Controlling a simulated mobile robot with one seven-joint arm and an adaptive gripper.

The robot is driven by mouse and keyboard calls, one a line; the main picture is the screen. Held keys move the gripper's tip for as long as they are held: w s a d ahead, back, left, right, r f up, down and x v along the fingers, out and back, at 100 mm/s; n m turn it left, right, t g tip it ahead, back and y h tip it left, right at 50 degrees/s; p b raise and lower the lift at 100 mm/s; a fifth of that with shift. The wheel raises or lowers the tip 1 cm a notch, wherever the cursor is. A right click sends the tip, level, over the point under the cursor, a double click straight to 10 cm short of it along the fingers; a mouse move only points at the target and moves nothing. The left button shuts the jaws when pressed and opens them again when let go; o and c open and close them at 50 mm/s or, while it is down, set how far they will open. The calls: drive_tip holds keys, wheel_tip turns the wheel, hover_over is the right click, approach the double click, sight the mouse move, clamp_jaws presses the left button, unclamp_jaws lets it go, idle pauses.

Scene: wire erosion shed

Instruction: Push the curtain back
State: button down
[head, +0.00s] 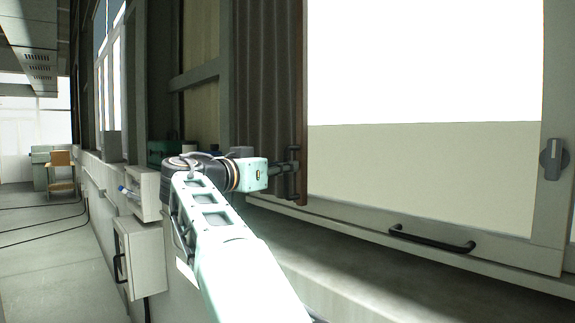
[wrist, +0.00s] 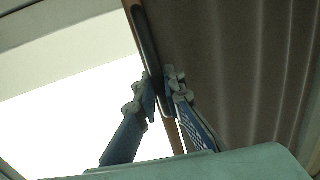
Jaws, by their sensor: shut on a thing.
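The curtain (head: 268,75) is dark grey-brown and pleated, bunched at the left side of the bright window. Its leading edge is a brown upright bar (head: 302,80) with a dark handle (head: 291,187) low on it. In the wrist view, the curtain's folds (wrist: 240,60) fill the right side and the dark handle (wrist: 147,45) runs down between the fingers. My gripper (head: 290,169) is at the curtain's lower front edge. In the wrist view, my gripper (wrist: 161,88) has its two blue fingers closed on the handle. The gripped part is partly hidden by the fingertips.
The bright window (head: 425,80) lies uncovered right of the curtain. A black bar handle (head: 432,240) is on its lower frame and a grey knob (head: 553,155) at its right. A deep ledge (head: 350,262) runs below. A grey wall cabinet (head: 140,258) and open floor (head: 55,270) lie left.

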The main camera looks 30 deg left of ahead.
drive_tip(key=c, duration=2)
unclamp_jaws()
drive_tip(key=shift+c, duration=0.2)
drive_tip(key=shift+s, duration=0.1)
drive_tip(key=s+a, duration=0.2)
drive_tip(key=s, duration=0.9)
drive_tip(key=shift+s, duration=0.3)
drive_tip(key=shift+a, duration=0.15)
